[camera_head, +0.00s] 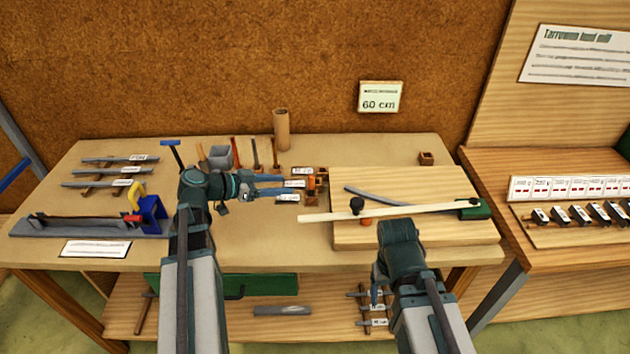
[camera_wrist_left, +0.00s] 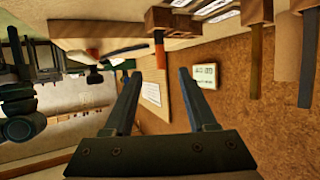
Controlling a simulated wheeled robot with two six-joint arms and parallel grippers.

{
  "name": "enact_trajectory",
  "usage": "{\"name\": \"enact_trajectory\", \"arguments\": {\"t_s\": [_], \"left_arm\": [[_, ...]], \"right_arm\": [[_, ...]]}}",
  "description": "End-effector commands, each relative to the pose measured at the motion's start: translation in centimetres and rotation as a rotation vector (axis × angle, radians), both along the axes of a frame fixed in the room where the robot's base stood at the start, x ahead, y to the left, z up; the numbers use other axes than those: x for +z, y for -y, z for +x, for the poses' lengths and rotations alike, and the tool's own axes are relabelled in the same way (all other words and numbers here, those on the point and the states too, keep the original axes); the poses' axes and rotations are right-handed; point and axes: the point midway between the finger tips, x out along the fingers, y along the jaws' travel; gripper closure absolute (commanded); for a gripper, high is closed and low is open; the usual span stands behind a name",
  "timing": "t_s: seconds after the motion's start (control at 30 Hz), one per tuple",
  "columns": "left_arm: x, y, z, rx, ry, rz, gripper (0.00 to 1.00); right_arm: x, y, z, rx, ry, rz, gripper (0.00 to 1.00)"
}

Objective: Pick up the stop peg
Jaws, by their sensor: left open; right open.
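The stop peg, apparently the small orange-topped peg (camera_head: 313,185), stands at a small dark wooden block (camera_head: 321,174) left of the wooden board. In the left wrist view the orange peg (camera_wrist_left: 160,50) shows against the brown block (camera_wrist_left: 170,18), lined up between my fingertips. My left gripper (camera_head: 284,187) is open and level, its fingers pointing right, tips just short of the peg. Its two fingers (camera_wrist_left: 158,74) are apart with nothing between them.
A wooden board (camera_head: 450,228) carries a pale strip (camera_head: 415,210), a dark curved strip, a black knob and a green block (camera_head: 474,209). Upright tools and a cardboard tube (camera_head: 282,130) stand behind my left gripper. A blue-ended jig (camera_head: 150,213) lies at left.

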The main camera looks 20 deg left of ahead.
Motion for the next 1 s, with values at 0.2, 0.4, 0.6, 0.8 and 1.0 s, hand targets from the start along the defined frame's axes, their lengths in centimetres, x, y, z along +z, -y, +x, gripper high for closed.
{"name": "enact_trajectory", "arguments": {"t_s": [0.2, 0.4, 0.6, 0.8, 1.0], "left_arm": [[-0.2, 0.2, 0.3, 0.000, 0.002, -0.001, 0.43], [-1.8, 2.5, 2.5, -0.004, 0.001, 0.000, 0.43], [-3.0, 4.6, 4.7, -0.001, 0.002, -0.001, 0.43], [-3.3, 5.6, 5.6, 0.001, 0.001, 0.000, 0.43], [-3.3, 5.8, 5.7, 0.001, 0.001, 0.000, 0.43]], "right_arm": [[-0.3, 0.0, 0.0, 0.000, 0.000, 0.000, 0.24], [-1.8, 0.0, 0.0, 0.000, 0.000, 0.000, 0.24], [-3.0, 0.0, 0.0, 0.000, 0.000, 0.000, 0.24], [-3.3, 0.0, 0.0, 0.000, 0.000, 0.000, 0.24], [-3.3, 0.0, 0.0, 0.000, 0.000, 0.000, 0.24]]}}
